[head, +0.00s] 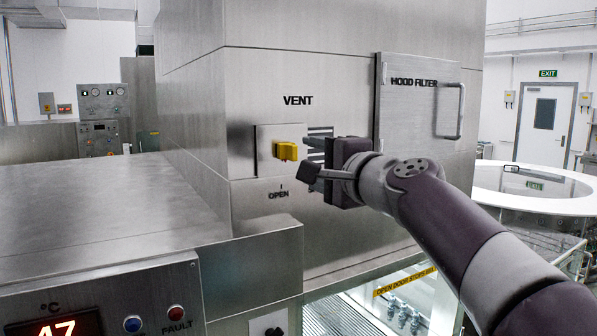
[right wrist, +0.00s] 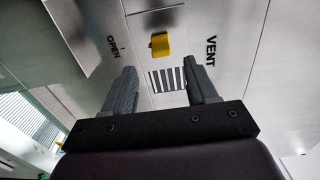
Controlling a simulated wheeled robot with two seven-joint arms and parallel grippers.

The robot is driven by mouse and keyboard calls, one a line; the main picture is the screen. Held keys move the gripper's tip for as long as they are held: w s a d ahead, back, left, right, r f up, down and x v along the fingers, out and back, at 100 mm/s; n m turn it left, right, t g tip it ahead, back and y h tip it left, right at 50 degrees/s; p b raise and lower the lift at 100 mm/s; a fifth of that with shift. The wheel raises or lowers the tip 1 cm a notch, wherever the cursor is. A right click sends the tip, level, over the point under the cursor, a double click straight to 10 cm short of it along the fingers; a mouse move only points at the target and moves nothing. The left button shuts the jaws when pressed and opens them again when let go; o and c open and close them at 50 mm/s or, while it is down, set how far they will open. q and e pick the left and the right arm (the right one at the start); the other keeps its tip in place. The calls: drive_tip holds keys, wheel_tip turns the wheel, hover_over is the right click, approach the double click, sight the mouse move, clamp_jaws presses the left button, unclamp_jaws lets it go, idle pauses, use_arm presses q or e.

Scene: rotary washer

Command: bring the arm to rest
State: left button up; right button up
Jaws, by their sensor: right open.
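My right gripper (head: 312,163) is in front of the steel machine's VENT panel in the head view. Its two fingers are apart with nothing between them, and it also shows open in the right wrist view (right wrist: 163,88). A yellow vent handle (head: 285,151) sits on a square plate just left of the fingertips. In the right wrist view the yellow handle (right wrist: 160,45) lies beyond the fingertips, with a gap to them. Dark vent slats (head: 320,131) are partly hidden behind the gripper. My left gripper does not show.
A hood filter panel (head: 405,120) with a bar handle is right of the vent. A flat steel top (head: 90,210) and a control panel reading 47 (head: 52,328) are at the lower left. A round white-rimmed tank (head: 530,205) stands at the right.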

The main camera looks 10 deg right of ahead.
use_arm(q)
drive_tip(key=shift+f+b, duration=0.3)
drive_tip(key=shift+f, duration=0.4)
use_arm(e)
drive_tip(key=v, duration=0.3)
drive_tip(key=d+f+n+g+h, duration=0.2)
drive_tip(key=f+n+g, duration=0.15)
drive_tip(key=f, duration=1.05)
drive_tip(key=d+f+n+g+h, duration=0.1)
drive_tip(key=f+n+g+h, duration=0.2)
drive_tip(key=f, duration=1.1)
use_arm(q)
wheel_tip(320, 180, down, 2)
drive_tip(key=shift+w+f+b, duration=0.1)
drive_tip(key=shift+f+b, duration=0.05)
drive_tip(key=shift+b, duration=1)
use_arm(e)
drive_tip(key=s+f+n+g, duration=0.4)
drive_tip(key=s+f, duration=0.6)
drive_tip(key=f, duration=0.3)
drive_tip(key=s+f+n+g+h, duration=0.1)
drive_tip(key=s+f+n+g, duration=0.2)
drive_tip(key=s+f, duration=0.8)
wheel_tip(320, 180, down, 2)
drive_tip(key=shift+s+d+f+n+g, duration=0.15)
drive_tip(key=shift+s+d+n+g, duration=0.25)
drive_tip(key=shift+g, duration=0.65)
